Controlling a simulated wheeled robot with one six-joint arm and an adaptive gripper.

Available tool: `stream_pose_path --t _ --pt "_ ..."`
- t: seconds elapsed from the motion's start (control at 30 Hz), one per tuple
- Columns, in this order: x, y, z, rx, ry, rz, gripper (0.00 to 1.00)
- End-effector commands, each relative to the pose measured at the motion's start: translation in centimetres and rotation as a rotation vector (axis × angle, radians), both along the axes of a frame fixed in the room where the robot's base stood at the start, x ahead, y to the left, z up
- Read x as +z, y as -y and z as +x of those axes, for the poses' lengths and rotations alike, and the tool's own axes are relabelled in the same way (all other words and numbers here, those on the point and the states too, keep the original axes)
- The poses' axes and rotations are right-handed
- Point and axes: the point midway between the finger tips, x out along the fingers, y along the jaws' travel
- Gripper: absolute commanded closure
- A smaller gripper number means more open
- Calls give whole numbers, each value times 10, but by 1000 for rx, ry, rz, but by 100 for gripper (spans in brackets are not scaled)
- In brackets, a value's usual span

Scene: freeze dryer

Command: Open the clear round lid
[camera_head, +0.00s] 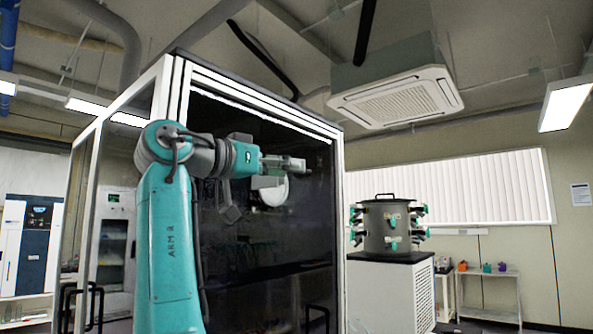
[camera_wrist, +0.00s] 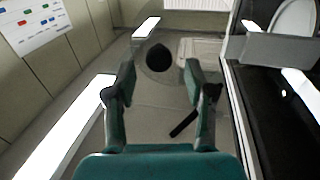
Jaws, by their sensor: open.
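The freeze dryer drum (camera_head: 376,243) is a grey cylinder with green-tipped valves around its side, standing right of centre in the head view.
A large dark-glass enclosure (camera_head: 265,240) stands behind my arm, left of the drum. The drum rests on a white cabinet (camera_head: 390,295). A small table (camera_head: 488,275) with coloured items is at the far right. A ceiling air unit (camera_head: 395,97) hangs above.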

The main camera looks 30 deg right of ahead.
Motion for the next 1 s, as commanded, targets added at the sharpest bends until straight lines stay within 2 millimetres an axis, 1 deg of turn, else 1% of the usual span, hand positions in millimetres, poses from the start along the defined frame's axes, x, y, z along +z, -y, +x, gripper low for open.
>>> stream_pose_path --t 0.03,0.2,0.3,0.43,0.6,1.0 --pt "0 -12 -1 3 0 0 46" --pt "0 -45 -6 3 0 0 46" --pt "0 -61 -8 3 -1 0 46" --pt "0 -75 -10 1 -1 0 46" --pt "0 -82 -12 -1 0 0 46" --pt "0 -83 -12 -1 0 0 46"
